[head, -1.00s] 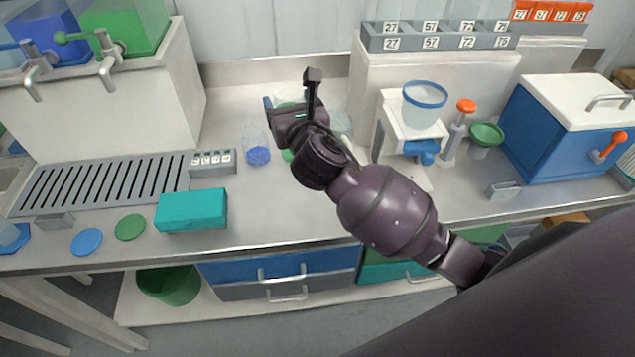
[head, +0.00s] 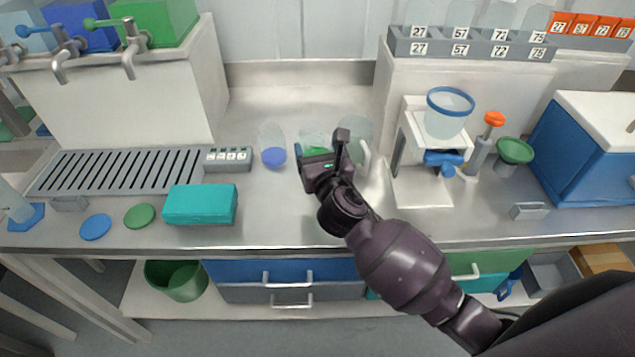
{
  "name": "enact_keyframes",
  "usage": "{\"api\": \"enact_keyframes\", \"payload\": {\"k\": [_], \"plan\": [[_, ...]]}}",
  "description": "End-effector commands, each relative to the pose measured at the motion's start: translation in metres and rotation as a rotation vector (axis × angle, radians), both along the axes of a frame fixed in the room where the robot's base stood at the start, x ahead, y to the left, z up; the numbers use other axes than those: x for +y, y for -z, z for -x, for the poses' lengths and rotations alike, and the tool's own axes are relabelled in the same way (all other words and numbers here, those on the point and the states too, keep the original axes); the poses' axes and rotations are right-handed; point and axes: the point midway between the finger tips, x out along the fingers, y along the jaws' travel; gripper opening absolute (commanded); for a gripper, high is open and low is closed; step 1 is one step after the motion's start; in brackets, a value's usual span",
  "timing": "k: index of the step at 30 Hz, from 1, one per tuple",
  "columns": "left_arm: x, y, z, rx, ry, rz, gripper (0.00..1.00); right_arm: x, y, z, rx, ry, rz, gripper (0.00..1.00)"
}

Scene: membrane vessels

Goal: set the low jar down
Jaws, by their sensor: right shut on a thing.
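My right gripper (head: 325,160) is low over the middle of the steel counter, shut on what seems to be the low jar. A clear vessel with green in it (head: 313,150) shows just behind the fingers and is partly hidden by them. I cannot tell whether all of the green belongs to the held jar, or whether its base touches the counter. A clear vessel with blue at its bottom (head: 273,157) stands just left of the gripper. A clear vessel with a pale handle (head: 357,132) stands just right, partly covered. My left gripper is not in view.
A teal box (head: 200,204), a blue disc (head: 96,227) and a green disc (head: 139,216) lie at the front left. A white stand with a blue-rimmed cup (head: 448,118) is at right. The counter (head: 275,215) is bare in front of the vessels.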

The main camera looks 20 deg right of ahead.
Motion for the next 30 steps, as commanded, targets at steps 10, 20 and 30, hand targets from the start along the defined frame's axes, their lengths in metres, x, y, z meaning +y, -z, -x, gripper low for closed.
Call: {"api": "enact_keyframes", "payload": {"k": [10,20,30], "plan": [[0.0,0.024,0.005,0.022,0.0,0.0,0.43,0.0,0.044,0.0,0.0,0.0,-0.001,0.4],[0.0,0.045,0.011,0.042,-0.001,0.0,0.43,0.0,0.082,0.0,0.004,0.0,-0.002,0.4],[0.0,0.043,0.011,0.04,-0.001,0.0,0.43,0.0,0.086,0.0,-0.002,-0.001,-0.001,0.4]]}}
